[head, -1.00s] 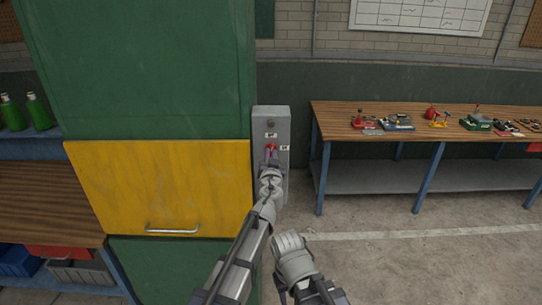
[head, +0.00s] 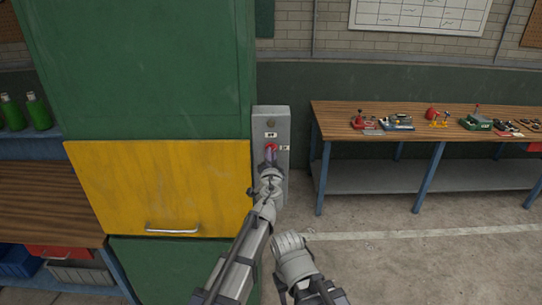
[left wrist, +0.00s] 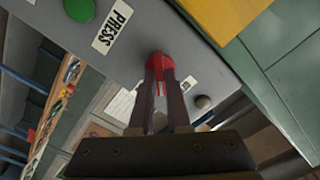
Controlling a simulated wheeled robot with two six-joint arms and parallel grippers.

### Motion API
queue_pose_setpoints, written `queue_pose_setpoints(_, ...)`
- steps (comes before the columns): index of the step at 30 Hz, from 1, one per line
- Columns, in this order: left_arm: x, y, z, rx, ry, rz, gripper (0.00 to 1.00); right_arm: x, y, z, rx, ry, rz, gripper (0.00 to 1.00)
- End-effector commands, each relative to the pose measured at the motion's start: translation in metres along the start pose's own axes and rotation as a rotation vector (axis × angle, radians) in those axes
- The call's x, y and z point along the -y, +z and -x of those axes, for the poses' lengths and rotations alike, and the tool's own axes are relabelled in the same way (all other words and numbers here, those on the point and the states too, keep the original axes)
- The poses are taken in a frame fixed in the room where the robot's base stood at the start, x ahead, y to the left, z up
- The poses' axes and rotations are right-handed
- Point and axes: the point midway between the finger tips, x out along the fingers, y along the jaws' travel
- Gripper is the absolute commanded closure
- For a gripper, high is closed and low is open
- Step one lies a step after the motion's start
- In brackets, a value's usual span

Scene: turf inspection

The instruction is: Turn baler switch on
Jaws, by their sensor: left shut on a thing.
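A grey switch box (head: 281,120) is fixed to the right edge of the green machine. A red switch (head: 271,147) sits on its front, and it also shows in the left wrist view (left wrist: 160,60). My left gripper (head: 271,156) is at the box front. In the left wrist view its two dark fingers (left wrist: 161,80) are closed around the red switch, which shows between and just beyond the tips. The fingers hide part of the switch. Of my right arm only grey links show at the lower middle; its gripper is not visible.
A white PRESS label (left wrist: 113,26) and a green button (left wrist: 80,9) are on the box near the switch. A yellow panel with a handle (head: 160,190) is left of the box. A workbench with tools (head: 345,110) stands at right, with open floor before it.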

Motion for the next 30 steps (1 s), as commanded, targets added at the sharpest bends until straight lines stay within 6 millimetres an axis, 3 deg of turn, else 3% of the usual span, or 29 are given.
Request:
queue_pose_setpoints(18, -0.0013, 0.0000, 0.0009, -0.001, 0.001, -0.555, 1.00, 0.0001, 0.0000, -0.0008, 0.000, 0.000, 0.000, 0.50)
queue_pose_setpoints(30, -0.0017, 0.0002, 0.0011, -0.001, 0.001, -0.763, 1.00, 0.0001, -0.0001, -0.0012, 0.000, 0.000, 0.000, 0.50)
